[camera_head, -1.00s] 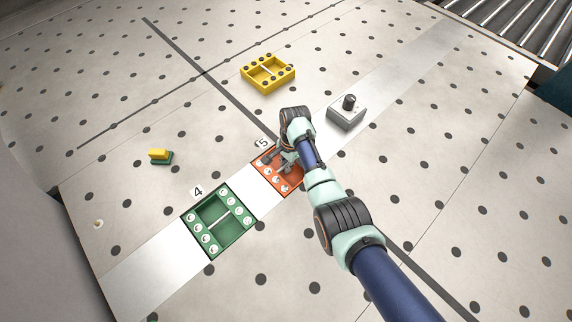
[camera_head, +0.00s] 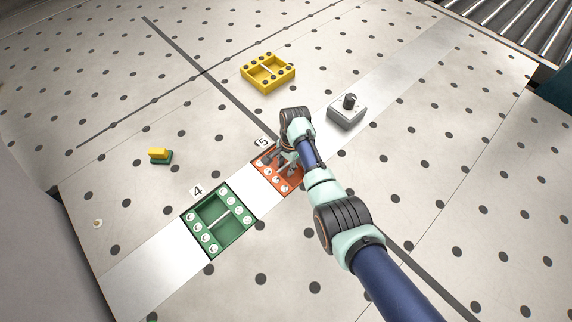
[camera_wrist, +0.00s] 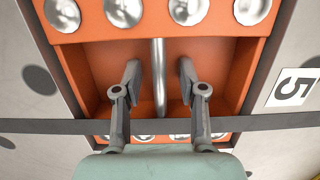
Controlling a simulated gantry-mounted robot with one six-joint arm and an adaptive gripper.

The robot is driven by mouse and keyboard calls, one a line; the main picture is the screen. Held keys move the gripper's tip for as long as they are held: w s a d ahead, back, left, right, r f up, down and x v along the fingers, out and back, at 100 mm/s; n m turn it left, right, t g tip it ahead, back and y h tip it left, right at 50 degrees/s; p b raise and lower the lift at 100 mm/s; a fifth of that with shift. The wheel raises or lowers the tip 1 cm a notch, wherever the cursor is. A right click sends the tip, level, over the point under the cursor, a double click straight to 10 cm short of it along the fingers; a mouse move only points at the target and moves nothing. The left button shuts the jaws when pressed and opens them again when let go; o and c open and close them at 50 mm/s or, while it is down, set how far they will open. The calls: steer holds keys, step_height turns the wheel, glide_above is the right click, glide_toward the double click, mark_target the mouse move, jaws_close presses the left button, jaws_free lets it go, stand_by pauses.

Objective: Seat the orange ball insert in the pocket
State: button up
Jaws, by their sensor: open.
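The orange ball insert (camera_head: 263,174) lies beside the label 5 on the bright strip. In the wrist view it is an orange tray (camera_wrist: 100,65) with silver balls along two opposite rims and a silver bar (camera_wrist: 159,95) across its middle. My gripper (camera_head: 284,160) is over the insert and hides part of it. In the wrist view my gripper (camera_wrist: 160,72) is open, with one finger on each side of the bar and gaps between. I cannot tell the pocket apart from the insert, nor how deep the insert sits.
A green insert (camera_head: 206,240) lies by label 4, left of the orange one. A yellow insert (camera_head: 268,85) is at the back. A grey block with a dark knob (camera_head: 346,113) stands close to my arm on the right. A small yellow-green piece (camera_head: 160,157) lies at left.

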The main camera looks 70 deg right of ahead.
step_height(320, 180, up, 12)
steer(key=d, duration=0.1)
steer(key=shift+s+d, duration=0.3)
steer(key=shift+s, duration=0.1)
steer(key=shift+f, duration=0.1)
stand_by(0.5)
steer(key=w+a+r+n+t+h, duration=0.2)
steer(key=w+a+n, duration=0.45)
steer(key=a, duration=0.35)
steer(key=w+a+r+n+t+h, duration=0.1)
steer(key=w+a+r+n+t, duration=0.15)
steer(key=w+a+n, duration=0.55)
steer(key=a+r+n+t, duration=0.2)
steer(key=a+r+t, duration=0.15)
steer(key=a, duration=0.95)
steer(key=s+a+r+n+t+y, duration=0.1)
steer(key=s+a+r+n+t, duration=0.4)
steer(key=a+r, duration=0.55)
step_height(320, 180, up, 17)
steer(key=s+a+n+g+p, duration=0.1)
steer(key=p, duration=1.7)
steer(key=shift+s+a+r+n, duration=0.15)
steer(key=shift+a+n, duration=0.15)
steer(key=shift+n, duration=0.05)
